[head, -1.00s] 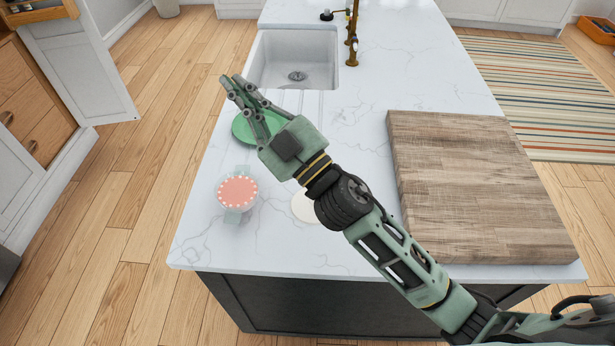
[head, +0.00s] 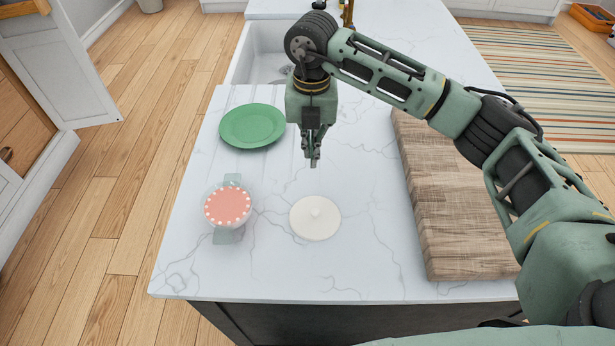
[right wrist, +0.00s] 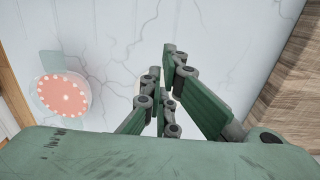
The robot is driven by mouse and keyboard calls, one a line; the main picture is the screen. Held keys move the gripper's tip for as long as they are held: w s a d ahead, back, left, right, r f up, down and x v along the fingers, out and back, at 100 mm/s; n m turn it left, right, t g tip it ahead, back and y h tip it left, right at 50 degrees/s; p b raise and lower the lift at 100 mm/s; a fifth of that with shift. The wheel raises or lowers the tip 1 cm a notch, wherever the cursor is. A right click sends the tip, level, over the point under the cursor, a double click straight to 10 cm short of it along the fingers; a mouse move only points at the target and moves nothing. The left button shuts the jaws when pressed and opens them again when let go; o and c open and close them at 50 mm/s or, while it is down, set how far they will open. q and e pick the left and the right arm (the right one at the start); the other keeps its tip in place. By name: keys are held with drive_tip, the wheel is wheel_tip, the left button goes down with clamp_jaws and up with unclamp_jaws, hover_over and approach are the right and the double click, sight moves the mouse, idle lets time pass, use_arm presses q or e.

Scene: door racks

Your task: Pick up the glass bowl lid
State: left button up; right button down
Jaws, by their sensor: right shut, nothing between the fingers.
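My left gripper is not in view.
A green plate (head: 252,126) lies beyond the bowl. A thick wooden board (head: 455,215) lies on the right of the counter. The sink (head: 258,55) is at the back, partly behind my arm. The counter around the lid is clear.

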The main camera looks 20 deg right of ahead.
sight(310, 197)
wheel_tip(310, 197, down, 9)
drive_tip(key=p, duration=0.3)
drive_tip(key=shift+s, duration=0.15)
drive_tip(key=s+p, duration=0.2)
drive_tip(key=shift+s+a+f+p, duration=0.25)
drive_tip(key=shift+s+a+p, duration=0.15)
drive_tip(key=shift+s+a, duration=0.15)
drive_tip(key=shift+s, duration=0.35)
drive_tip(key=shift+f, duration=0.1)
drive_tip(key=shift+w, duration=0.1)
drive_tip(key=shift+f, duration=0.1)
